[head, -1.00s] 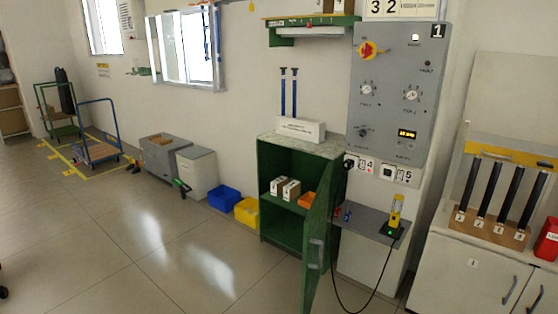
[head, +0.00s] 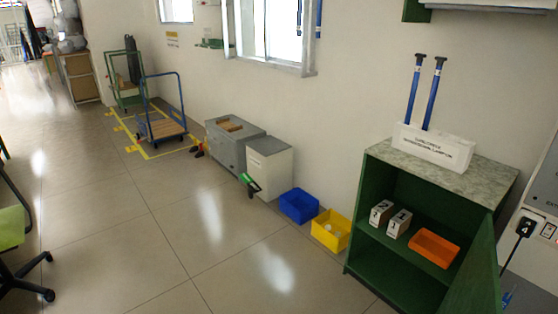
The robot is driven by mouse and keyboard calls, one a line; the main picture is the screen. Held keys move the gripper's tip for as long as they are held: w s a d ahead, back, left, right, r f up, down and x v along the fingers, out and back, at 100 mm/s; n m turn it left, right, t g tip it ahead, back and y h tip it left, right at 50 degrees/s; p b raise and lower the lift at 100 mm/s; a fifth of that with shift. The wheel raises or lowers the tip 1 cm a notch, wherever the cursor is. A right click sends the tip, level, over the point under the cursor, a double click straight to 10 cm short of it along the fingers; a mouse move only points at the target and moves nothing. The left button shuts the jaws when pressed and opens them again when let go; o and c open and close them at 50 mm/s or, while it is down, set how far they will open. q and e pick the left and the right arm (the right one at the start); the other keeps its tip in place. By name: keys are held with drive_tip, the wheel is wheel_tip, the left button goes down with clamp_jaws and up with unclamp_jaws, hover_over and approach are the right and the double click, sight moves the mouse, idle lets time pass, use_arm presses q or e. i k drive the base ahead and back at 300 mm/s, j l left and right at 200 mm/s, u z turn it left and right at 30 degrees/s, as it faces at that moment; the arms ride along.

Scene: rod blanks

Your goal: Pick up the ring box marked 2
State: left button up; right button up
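Two small white and brown boxes stand side by side on the shelf inside the open green cabinet (head: 365,205). The left box (head: 381,213) seems to carry a 2 on its label. The right box (head: 399,222) seems to carry a 1; both marks are small. Neither of my grippers is in the head view.
An orange bin (head: 434,248) sits on the shelf right of the boxes. The cabinet door (head: 474,279) stands open at the right. A yellow bin (head: 331,230) and blue bin (head: 298,205) are on the floor left of the cabinet. The floor in front is clear.

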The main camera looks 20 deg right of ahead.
sight(382, 212)
drive_tip(key=i+z, duration=0.4)
drive_tip(key=i, duration=0.2)
drive_tip(key=i+j+z, duration=0.35)
drive_tip(key=i, duration=0.25)
drive_tip(key=l, duration=0.1)
